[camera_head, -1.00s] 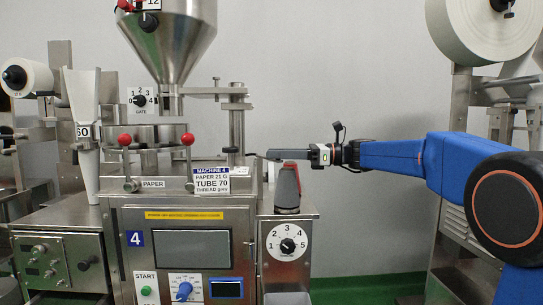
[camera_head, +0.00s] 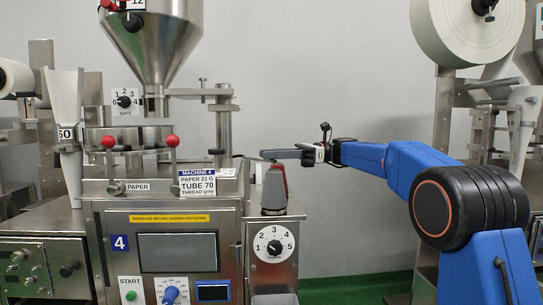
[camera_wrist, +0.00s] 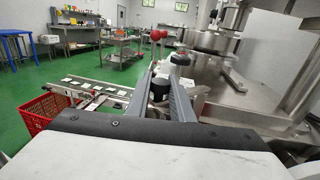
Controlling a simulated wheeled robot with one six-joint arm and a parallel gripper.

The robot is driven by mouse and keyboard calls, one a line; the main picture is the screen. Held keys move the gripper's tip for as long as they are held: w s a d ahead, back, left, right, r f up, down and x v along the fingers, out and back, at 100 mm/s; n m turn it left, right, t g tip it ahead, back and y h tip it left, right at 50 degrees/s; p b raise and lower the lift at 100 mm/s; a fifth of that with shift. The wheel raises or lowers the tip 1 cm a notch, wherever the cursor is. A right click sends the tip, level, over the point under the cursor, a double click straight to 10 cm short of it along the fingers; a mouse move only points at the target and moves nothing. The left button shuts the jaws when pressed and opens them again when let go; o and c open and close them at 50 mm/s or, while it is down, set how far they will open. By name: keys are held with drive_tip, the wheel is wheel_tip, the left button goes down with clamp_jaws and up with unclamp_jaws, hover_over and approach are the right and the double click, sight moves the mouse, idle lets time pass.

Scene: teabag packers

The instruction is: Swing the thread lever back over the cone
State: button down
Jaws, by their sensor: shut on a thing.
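The thread cone (camera_head: 274,190), red and grey, stands upright on the right part of machine 4, above its round dial. My gripper (camera_head: 268,154) reaches in from the right, level, with its fingers above the cone's tip. In the wrist view, my gripper's two grey fingers (camera_wrist: 160,90) close around a black knob (camera_wrist: 160,87), which looks like the thread lever's end. The rest of the lever is hidden by the fingers and cannot be made out.
Machine 4's hopper (camera_head: 142,40) and red-knobbed levers (camera_head: 172,141) stand left of the cone. A second machine with a white paper roll (camera_head: 465,30) is at the right. A red crate (camera_wrist: 45,112) and a conveyor (camera_wrist: 95,90) show in the wrist view. The wall behind the arm is bare.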

drive_tip(key=shift+r, duration=0.1)
drive_tip(key=c, duration=1.5)
unclamp_jaws()
drive_tip(key=shift+w, duration=0.1)
drive_tip(key=shift+c, duration=0.2)
drive_tip(key=shift+d, duration=0.15)
drive_tip(key=v, duration=1.7)
drive_tip(key=shift+d, duration=0.1)
